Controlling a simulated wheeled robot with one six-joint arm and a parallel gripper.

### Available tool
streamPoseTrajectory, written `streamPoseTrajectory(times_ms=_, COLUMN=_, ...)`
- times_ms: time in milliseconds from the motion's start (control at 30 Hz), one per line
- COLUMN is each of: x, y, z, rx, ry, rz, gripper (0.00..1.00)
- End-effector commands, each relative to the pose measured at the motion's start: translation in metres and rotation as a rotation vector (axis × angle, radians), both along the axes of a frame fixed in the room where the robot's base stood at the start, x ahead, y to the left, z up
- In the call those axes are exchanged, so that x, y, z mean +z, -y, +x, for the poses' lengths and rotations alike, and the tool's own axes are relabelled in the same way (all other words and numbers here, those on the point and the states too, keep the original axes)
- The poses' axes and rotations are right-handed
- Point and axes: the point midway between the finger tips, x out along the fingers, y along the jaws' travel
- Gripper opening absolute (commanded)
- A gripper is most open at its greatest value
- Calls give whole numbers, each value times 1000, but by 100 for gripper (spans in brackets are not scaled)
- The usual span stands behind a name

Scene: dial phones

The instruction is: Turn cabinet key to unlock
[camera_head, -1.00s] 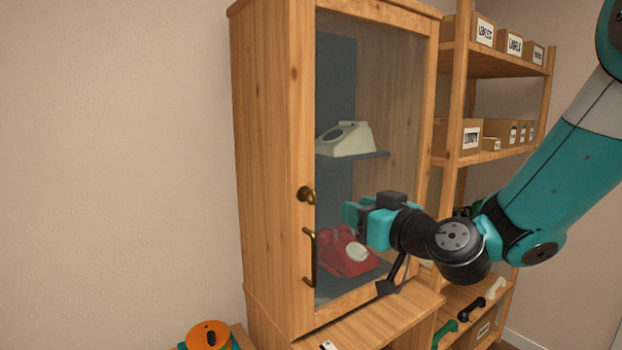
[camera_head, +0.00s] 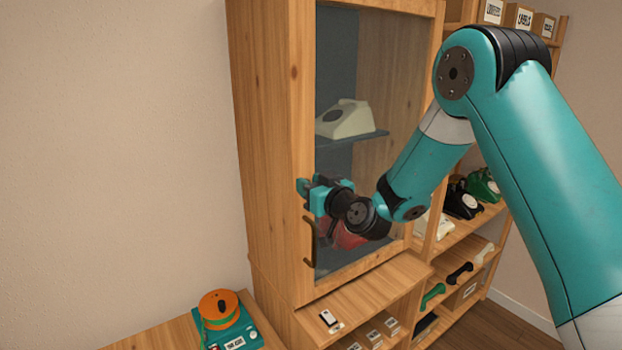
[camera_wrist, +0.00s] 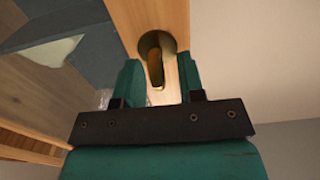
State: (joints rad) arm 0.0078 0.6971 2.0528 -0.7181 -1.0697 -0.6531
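The wooden cabinet (camera_head: 268,120) has a closed glass door. A brass key (camera_wrist: 156,70) stands in a round brass lock plate (camera_wrist: 150,42) on the door frame, in the wrist view. My gripper (camera_wrist: 160,66) is open, with one teal finger on each side of the key. I see gaps between the fingers and the key, though how deep it sits between them is hard to judge. In the head view my gripper (camera_head: 305,188) is at the lock's height and hides the key. The dark door handle (camera_head: 309,243) is just below it.
Behind the glass are a cream phone (camera_head: 346,120) and a red phone (camera_head: 345,238), partly hidden by my wrist. An orange and teal device (camera_head: 222,315) stands on the low table at lower left. A shelf with phones (camera_head: 463,200) and handsets is at right.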

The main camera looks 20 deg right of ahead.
Motion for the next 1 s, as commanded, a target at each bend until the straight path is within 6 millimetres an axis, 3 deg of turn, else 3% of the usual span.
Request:
streamPoseTrajectory(times_ms=200, x=0, y=0, z=0, rx=0, ry=0, rz=0, gripper=33)
streamPoseTrajectory(times_ms=333, x=0, y=0, z=0, rx=0, ry=0, rz=0, gripper=4)
streamPoseTrajectory(times_ms=367, x=0, y=0, z=0, rx=0, ry=0, rz=0, gripper=0)
streamPoseTrajectory(times_ms=767, x=-1, y=1, z=0, rx=0, ry=-13, rz=38, gripper=0)
streamPoseTrajectory(times_ms=1000, x=-1, y=3, z=1, rx=0, ry=-56, rz=174, gripper=0)
